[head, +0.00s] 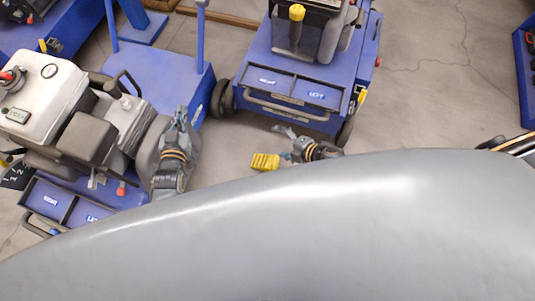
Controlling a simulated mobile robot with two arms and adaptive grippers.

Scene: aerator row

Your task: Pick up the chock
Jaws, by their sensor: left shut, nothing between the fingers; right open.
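The chock (265,161) is a small yellow ribbed block on the concrete floor, near the middle of the head view. My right gripper (287,142) is open, just right of the chock, with its fingers toward the left. I cannot tell whether a finger touches the chock. My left gripper (181,116) is shut and empty, well left of the chock, in front of the grey machine. The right arm behind its gripper is mostly hidden by a large grey surface.
A blue cart (262,62) with labelled trays and black wheels stands behind the chock. A grey-white engine machine (50,95) on a blue base stands at the left. Bare floor lies left of the chock and at the right. A smooth grey surface blocks the lower view.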

